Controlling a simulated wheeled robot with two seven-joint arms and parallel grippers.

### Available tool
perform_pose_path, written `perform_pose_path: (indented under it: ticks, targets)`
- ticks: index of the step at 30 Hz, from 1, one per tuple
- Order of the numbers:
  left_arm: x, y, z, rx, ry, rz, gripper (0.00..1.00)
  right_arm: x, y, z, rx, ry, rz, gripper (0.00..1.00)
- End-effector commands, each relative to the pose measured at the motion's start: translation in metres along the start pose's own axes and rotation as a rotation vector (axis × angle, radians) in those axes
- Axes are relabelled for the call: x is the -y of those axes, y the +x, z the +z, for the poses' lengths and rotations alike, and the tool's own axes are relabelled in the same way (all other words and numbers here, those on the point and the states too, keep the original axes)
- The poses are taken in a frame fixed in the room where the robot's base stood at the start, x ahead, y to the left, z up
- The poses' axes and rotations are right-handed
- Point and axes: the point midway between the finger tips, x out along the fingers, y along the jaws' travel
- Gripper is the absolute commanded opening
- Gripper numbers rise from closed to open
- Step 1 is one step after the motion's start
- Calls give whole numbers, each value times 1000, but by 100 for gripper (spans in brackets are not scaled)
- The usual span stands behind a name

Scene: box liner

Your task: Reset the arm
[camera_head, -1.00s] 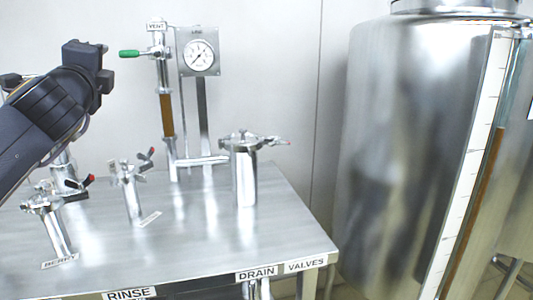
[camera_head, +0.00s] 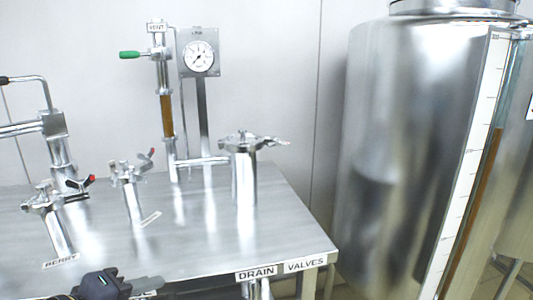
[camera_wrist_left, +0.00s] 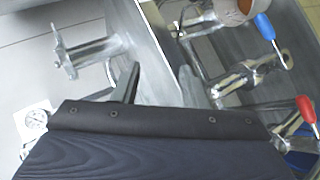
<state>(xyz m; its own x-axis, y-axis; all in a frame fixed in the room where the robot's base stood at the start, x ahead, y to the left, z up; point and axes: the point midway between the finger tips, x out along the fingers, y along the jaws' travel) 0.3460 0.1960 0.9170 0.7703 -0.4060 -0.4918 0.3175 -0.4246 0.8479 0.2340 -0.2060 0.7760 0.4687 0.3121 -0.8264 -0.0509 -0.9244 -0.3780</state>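My left gripper (camera_head: 150,287) is low in the head view, in front of the steel table's (camera_head: 200,250) front edge, and it covers the RINSE label. In the left wrist view its two dark fingers (camera_wrist_left: 158,84) stand apart with nothing between them, so it is open and empty. My right gripper is not in view.
A large steel tank (camera_head: 400,150) stands at right. In the wrist view, blue-handled (camera_wrist_left: 265,26) and red-handled (camera_wrist_left: 306,108) valves show close by.

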Motion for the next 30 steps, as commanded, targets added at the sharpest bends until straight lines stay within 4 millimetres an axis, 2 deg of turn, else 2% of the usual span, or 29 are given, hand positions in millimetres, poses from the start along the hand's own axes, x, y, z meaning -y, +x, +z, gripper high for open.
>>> perform_pose_path:
  ticks: [1,3,9,13,15,23,30]
  targets:
    - [24,-1,13,28,95,-58,39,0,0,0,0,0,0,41]
    - [54,-3,28,73,222,-132,39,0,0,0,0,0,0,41]
    - [124,-13,64,212,513,-290,39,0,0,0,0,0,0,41]
    - [163,-22,84,310,670,-369,39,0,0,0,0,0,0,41]
    - [139,-34,78,308,670,-367,39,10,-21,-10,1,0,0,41]
    - [87,-64,66,305,666,-364,39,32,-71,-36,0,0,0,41]
    - [16,-104,49,304,665,-363,39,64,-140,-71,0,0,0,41]
